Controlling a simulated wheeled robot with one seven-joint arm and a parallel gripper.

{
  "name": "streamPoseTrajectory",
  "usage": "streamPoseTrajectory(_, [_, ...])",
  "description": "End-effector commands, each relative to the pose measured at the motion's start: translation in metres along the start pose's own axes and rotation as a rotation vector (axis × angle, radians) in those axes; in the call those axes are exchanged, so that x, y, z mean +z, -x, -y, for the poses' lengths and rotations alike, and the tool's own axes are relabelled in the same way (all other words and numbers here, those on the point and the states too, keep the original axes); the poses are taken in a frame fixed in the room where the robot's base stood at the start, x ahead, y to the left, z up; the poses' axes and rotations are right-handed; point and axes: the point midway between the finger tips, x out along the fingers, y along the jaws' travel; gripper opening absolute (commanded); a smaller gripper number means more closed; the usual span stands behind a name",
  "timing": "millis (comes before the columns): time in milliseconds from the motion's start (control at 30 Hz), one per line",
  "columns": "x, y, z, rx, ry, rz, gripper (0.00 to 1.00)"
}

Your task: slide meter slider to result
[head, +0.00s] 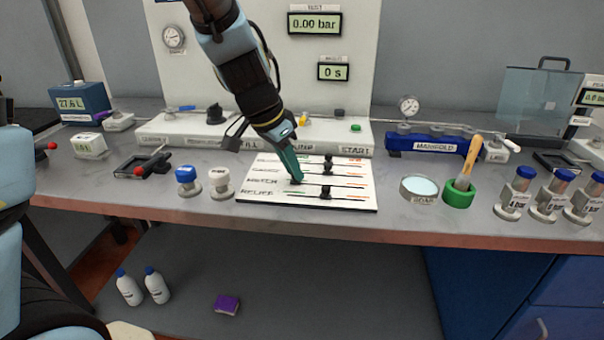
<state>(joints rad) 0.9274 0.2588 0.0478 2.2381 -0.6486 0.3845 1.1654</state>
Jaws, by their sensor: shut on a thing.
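A white slider board (345,204) lies near the table's front edge, with several labelled rows and black slider knobs. The METER row is the third from the back, just above RELIEF. My gripper (296,180) reaches down from above and is shut on the meter slider, a dark knob toward the left part of that row. The gripper mostly hides the knob. The relief slider (325,192) sits about mid-row in front. Two other knobs (327,168) stand further back, right of my gripper. No "result" mark is readable at this size.
A white panel with a 0.00 bar display (314,23) and a START strip (355,147) stands behind the board. Blue-capped (186,180) and white (220,182) pieces are left. A soap dish (419,188) and green holder (459,194) with a brush are right.

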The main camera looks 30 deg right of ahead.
Motion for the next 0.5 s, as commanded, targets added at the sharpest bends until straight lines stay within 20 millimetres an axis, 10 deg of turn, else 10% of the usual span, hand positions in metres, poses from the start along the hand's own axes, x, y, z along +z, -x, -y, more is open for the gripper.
streamPoseTrajectory(200, [0.0027,0.0011,0.0038,-0.006,0.005,0.003,0.00])
streamPoseTrajectory(233, [0.0028,0.0011,0.0039,-0.006,0.006,0.003,0.26])
streamPoseTrajectory(500, [0.0021,0.0007,0.0027,-0.004,0.005,0.003,0.53])
